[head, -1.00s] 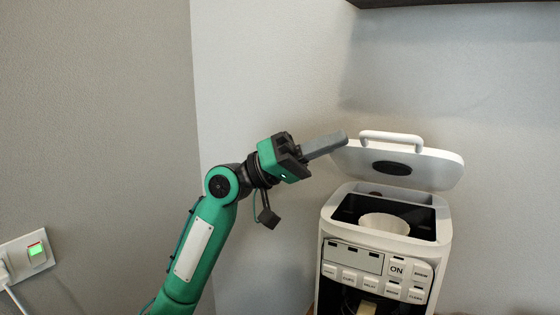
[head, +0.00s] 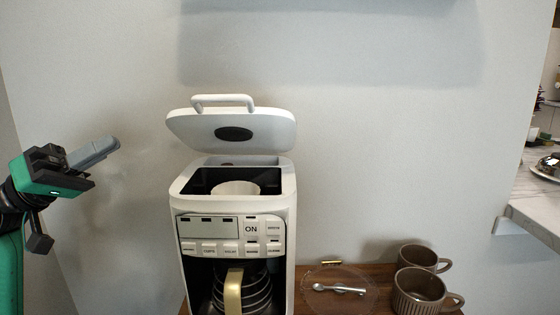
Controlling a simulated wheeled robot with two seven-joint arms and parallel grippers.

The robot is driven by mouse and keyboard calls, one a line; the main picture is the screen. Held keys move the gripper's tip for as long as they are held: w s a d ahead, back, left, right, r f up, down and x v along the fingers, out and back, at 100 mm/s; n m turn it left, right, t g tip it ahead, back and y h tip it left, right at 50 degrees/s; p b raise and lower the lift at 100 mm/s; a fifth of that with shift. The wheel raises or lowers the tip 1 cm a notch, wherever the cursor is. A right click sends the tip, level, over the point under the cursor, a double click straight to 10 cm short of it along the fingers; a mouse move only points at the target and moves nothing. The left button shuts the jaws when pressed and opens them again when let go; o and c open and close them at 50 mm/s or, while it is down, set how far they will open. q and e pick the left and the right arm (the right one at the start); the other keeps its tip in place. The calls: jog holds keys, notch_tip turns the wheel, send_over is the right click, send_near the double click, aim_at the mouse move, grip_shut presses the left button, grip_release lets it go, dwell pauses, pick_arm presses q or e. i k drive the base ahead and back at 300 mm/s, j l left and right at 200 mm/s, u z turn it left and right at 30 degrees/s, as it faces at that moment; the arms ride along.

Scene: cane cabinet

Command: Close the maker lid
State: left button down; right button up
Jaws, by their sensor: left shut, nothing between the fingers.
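The white coffee maker (head: 235,210) stands in the middle of the head view. Its lid (head: 205,130) is open, tilted up at the back, with a handle (head: 223,101) on its top edge and a dark oval on its underside. A white filter basket shows in the open top, and a glass pot with a pale handle sits below the buttons. My left gripper (head: 114,146) is shut and empty, to the left of the lid at about its height, apart from it. My right gripper is not in view.
Two brown mugs (head: 420,290) stand on the wooden surface to the right, beside a clear plate with a spoon (head: 340,288). A pale counter (head: 535,207) is at the far right. The wall is behind the maker.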

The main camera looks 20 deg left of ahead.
aim_at(250, 128)
jog(key=k+l, duration=0.1)
jog(key=l, duration=0.25)
jog(key=k+l, duration=0.15)
jog(key=l, duration=0.15)
jog(key=k+l, duration=0.1)
jog(key=l, duration=0.25)
jog(key=k+l, duration=0.1)
jog(key=l, duration=0.2)
